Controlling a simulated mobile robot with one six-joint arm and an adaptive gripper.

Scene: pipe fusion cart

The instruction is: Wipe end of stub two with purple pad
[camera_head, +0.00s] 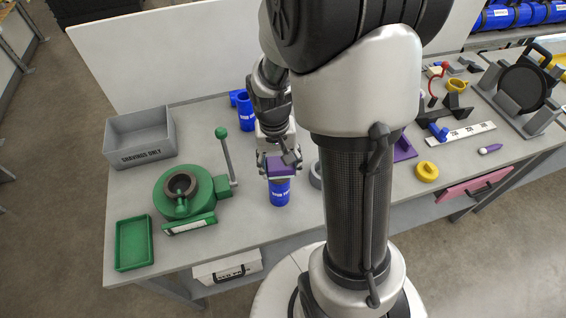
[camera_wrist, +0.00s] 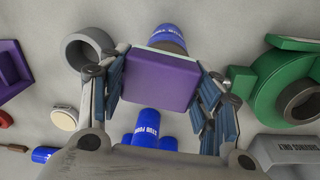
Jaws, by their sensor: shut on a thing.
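My gripper (camera_head: 279,166) is shut on the purple pad (camera_head: 281,173). In the wrist view, my gripper (camera_wrist: 163,85) has a finger on each side of the pad (camera_wrist: 160,80). A blue stub (camera_head: 279,193) with a white label stands upright on the table directly below the pad. The label is too blurred to read for sure. This stub (camera_wrist: 168,38) shows past the pad's upper edge in the wrist view. The pad covers its top end, so I cannot tell whether they touch.
A green clamp machine (camera_head: 184,195) with a raised lever stands left, by a green tray (camera_head: 134,243) and a grey bin (camera_head: 140,138). Other blue fittings (camera_head: 244,110) stand behind my gripper. A grey ring (camera_head: 315,175) is close right. A yellow disc (camera_head: 427,172) lies farther right.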

